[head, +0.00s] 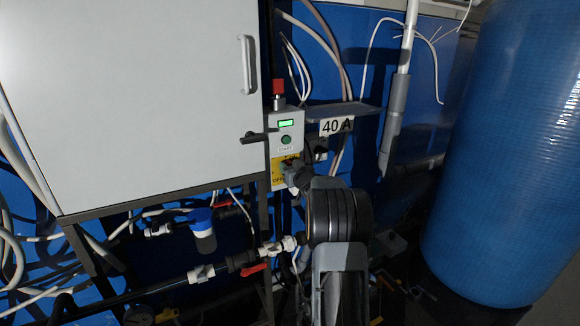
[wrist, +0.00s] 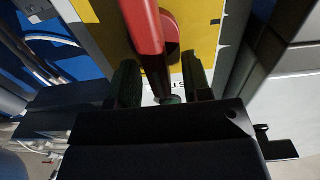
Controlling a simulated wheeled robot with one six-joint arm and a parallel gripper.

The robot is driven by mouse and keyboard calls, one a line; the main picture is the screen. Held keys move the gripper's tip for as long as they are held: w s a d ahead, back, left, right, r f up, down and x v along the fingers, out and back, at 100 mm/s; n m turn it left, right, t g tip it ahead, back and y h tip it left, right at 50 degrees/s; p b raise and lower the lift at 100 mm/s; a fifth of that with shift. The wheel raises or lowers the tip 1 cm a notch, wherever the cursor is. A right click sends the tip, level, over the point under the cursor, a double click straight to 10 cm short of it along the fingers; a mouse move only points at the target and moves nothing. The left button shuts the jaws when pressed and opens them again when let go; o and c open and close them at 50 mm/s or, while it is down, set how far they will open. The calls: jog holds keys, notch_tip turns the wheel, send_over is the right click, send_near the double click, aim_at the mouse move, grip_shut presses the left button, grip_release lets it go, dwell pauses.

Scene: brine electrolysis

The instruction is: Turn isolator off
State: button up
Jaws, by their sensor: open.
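The isolator's yellow plate (head: 277,172) is low on the grey control box beside the white cabinet, with an OFF label near its bottom. In the wrist view the yellow plate (wrist: 204,30) fills the upper middle. The red isolator handle (wrist: 147,35) stands out from it on a round red hub. My gripper (wrist: 162,82) is open, one dark finger on each side of the handle's near end. I cannot tell whether either finger touches it. In the head view my gripper (head: 294,172) is in front of the plate and hides the handle.
Above the plate are a green START button (head: 286,140), a green display and a red button (head: 278,88) on top. A black lever (head: 254,138) juts left. A shelf marked 40 A (head: 338,125) is at the right. Red-handled valves (head: 252,269) sit below; a blue tank (head: 505,150) stands right.

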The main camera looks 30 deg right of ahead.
aim_at(279, 172)
jog(key=shift+w, duration=0.15)
grip_shut()
dwell(0.4)
jog(key=a+f+n+b, duration=0.1)
jog(key=n+b, duration=0.4)
jog(key=n, duration=0.1)
jog(key=a+f+n+b, duration=0.1)
jog(key=n+b, duration=0.4)
jog(key=b, duration=0.1)
jog(key=n+b, duration=0.5)
jog(key=n, duration=0.1)
jog(key=shift+w+a+f+n, duration=0.15)
jog(key=shift+a+f+n, duration=0.15)
jog(key=shift+a+f, duration=0.1)
jog(key=shift+n+b, duration=0.3)
grip_release()
